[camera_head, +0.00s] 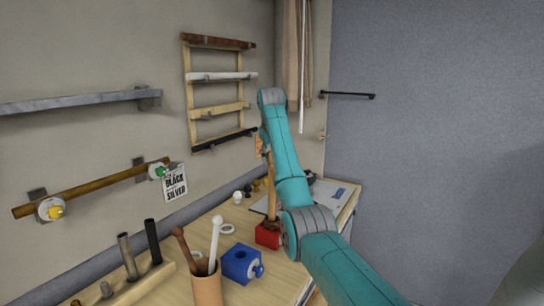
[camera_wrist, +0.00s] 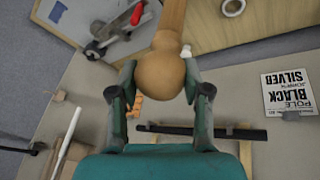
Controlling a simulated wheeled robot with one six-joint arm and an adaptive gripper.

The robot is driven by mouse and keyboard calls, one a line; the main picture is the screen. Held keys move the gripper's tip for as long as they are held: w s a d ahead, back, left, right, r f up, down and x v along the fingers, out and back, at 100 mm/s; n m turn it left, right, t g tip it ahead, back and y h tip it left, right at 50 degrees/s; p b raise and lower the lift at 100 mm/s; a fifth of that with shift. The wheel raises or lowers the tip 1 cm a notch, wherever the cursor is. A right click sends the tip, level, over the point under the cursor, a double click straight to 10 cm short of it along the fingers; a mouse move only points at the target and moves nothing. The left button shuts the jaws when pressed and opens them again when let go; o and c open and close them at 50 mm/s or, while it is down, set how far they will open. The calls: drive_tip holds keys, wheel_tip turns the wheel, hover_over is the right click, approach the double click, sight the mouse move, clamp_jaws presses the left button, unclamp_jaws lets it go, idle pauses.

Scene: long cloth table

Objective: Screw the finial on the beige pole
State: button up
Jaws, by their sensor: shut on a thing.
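A round tan wooden finial (camera_wrist: 160,76) sits between the fingers of my gripper (camera_wrist: 160,82) in the wrist view. The fingers are shut on its sides. The beige pole (camera_wrist: 171,20) runs away from the ball toward the table. Ball and pole look joined or touching; whether the thread is engaged I cannot tell. In the head view the pole (camera_head: 271,180) stands about upright at the red block (camera_head: 267,236), partly behind my arm. Its lower end there looks darker brown. The finial is hard to make out in the head view.
A blue vise-like block (camera_head: 241,264), a cup (camera_head: 207,287) of sticks and a wooden holder (camera_head: 140,284) with dark tubes stand at the front. Small finials and white rings lie on the table. A wall rack (camera_head: 188,100) of poles and a sign (camera_head: 174,184) are behind.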

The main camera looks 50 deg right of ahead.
drive_tip(key=m+g, duration=0.1)
drive_tip(key=m, duration=0.1)
drive_tip(key=m+g+h, duration=0.1)
drive_tip(key=m, duration=0.2)
drive_tip(key=m+g, duration=0.1)
drive_tip(key=m, duration=0.3)
drive_tip(key=shift+d+g, duration=0.1)
drive_tip(key=shift+g, duration=0.3)
drive_tip(key=o, duration=1.2)
drive_tip(key=shift+s, duration=0.1)
drive_tip(key=shift+c, duration=0.2)
